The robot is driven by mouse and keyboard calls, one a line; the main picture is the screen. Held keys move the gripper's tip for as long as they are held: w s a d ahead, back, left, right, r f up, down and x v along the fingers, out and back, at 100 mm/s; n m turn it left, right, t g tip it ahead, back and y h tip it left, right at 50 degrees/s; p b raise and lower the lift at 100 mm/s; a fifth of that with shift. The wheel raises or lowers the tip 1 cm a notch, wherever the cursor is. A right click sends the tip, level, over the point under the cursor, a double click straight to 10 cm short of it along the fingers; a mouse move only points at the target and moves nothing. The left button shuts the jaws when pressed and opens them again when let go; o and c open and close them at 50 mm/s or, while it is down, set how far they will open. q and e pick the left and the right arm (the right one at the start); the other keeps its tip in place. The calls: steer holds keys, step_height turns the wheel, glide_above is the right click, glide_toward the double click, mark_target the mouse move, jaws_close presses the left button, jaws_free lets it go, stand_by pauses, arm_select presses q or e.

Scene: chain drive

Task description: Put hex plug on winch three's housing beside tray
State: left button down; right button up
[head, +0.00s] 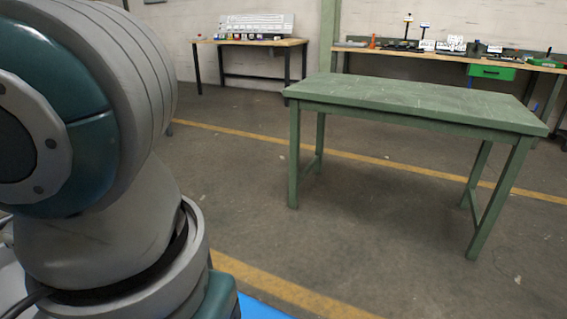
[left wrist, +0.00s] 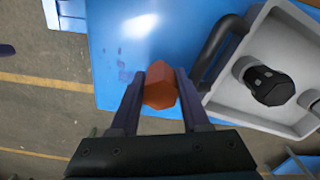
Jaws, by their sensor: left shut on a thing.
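The orange hex plug (left wrist: 160,86) is between the fingers of my left gripper (left wrist: 157,88) in the left wrist view. The gripper is shut on it, above a blue surface (left wrist: 125,60). A grey tray (left wrist: 258,52) with a dark handle stands just right of the gripper. It holds a black hex-headed piece (left wrist: 268,86) and a second piece, partly cut off at the right edge. No winch housing can be made out in either view. My right gripper is in neither view.
A bare green table (head: 415,100) stands across the floor in the head view. Benches with small items, one at the back left (head: 250,42) and one at the back right (head: 450,56), line the wall. A large arm link of mine fills the left side.

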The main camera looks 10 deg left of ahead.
arm_select(q)
steer(key=shift+f, duration=0.7)
steer(key=c, duration=0.7)
jaws_free()
steer(key=shift+o, duration=0.2)
step_height(320, 180, up, 12)
steer(key=p, duration=0.3)
steer(key=shift+r+p, duration=0.1)
steer(key=shift+p, duration=0.3)
